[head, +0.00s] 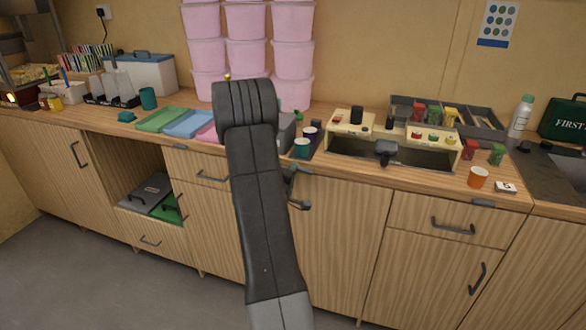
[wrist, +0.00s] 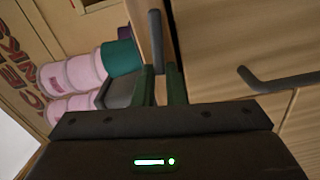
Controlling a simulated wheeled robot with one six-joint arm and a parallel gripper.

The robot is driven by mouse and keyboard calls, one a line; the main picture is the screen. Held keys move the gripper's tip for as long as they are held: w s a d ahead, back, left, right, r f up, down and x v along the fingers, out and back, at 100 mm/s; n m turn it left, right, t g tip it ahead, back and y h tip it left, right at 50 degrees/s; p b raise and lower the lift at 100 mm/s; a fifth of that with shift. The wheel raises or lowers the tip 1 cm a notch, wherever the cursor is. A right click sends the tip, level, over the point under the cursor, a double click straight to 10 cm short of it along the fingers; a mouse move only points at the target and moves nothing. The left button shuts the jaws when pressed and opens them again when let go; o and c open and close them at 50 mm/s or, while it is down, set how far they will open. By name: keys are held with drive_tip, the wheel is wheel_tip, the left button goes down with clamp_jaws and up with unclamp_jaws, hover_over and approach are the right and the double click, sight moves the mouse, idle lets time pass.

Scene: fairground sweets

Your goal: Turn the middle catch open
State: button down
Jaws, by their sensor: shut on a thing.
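My gripper (head: 291,176) is at the front edge of the counter, just right of my arm, and is mostly hidden by it in the head view. In the wrist view its two green fingers (wrist: 162,84) are closed around the lower end of a dark grey bar (wrist: 156,38). This bar appears to be the middle catch, at the counter's edge. Its mounting is hidden, and I cannot tell how far it is turned. Similar grey pieces sit on the edge at the left (head: 180,147) and right (head: 483,203).
A dark handle (head: 299,204) sits just below my gripper and also shows in the wrist view (wrist: 276,80). A teal cup (head: 301,147) stands on the counter close above. Pink tubs (head: 246,55) are stacked behind my arm. The floor (head: 110,270) at front left is clear.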

drive_tip(key=shift+f+n, duration=0.1)
drive_tip(key=shift+n, duration=0.8)
drive_tip(key=shift+p, duration=0.3)
drive_tip(key=c, duration=1.5)
unclamp_jaws()
drive_tip(key=shift+s, duration=0.1)
drive_tip(key=b+v, duration=0.1)
drive_tip(key=v, duration=1.2)
drive_tip(key=shift+s+a+b, duration=0.15)
drive_tip(key=shift+s+b, duration=0.15)
